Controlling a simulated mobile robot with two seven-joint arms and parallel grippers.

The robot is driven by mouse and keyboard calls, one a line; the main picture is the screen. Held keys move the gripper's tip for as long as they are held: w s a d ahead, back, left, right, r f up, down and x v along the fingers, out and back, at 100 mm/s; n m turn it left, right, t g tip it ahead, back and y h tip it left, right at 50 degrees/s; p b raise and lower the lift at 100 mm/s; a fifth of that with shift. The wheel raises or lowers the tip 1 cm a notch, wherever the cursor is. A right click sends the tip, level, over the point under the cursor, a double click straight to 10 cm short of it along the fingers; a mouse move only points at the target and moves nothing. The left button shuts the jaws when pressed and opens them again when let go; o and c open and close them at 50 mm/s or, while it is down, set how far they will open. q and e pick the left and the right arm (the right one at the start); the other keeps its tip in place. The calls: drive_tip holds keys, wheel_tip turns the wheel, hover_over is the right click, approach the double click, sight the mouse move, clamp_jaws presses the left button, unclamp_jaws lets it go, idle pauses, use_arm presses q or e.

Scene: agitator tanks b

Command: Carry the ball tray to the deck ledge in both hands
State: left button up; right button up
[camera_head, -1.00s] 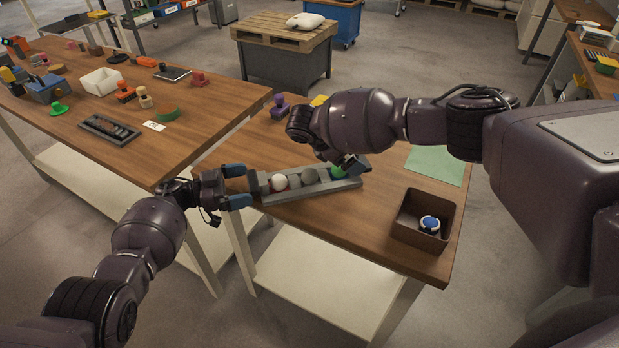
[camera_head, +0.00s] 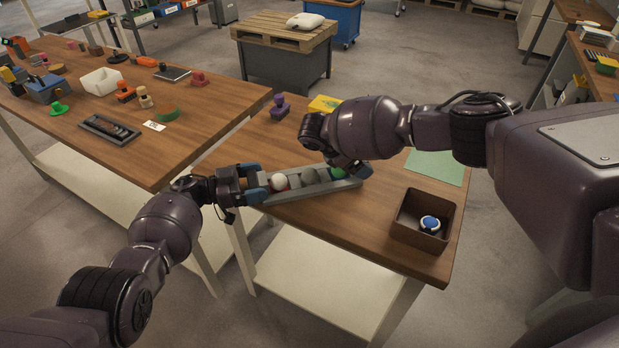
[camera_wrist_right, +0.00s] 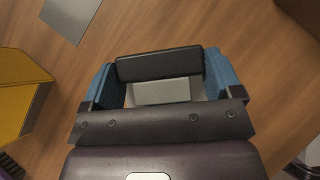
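The ball tray (camera_head: 303,191) is a long grey tray on the near wooden table, with a white ball (camera_head: 280,182), a grey ball (camera_head: 308,175) and a green ball (camera_head: 338,171) in a row. My left gripper (camera_head: 254,184) is open at the tray's left end, one blue finger on each side. My right gripper is at the tray's right end, mostly hidden by its wrist in the head view. In the right wrist view my right gripper (camera_wrist_right: 161,72) has its blue fingers wide apart, a dark bar (camera_wrist_right: 160,64) and a grey surface between them. I cannot pick out the deck ledge.
A brown box (camera_head: 424,221) with a blue-and-white round item stands at the table's front right. A green mat (camera_head: 436,166) lies behind it. A purple object (camera_head: 278,105) and a yellow object (camera_head: 325,103) stand at the back. A cluttered second table (camera_head: 190,125) adjoins at left.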

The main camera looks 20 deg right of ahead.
use_arm(q)
drive_tip(key=c, duration=0.4)
use_arm(e)
drive_tip(key=c, duration=0.4)
drive_tip(key=shift+r, duration=0.1)
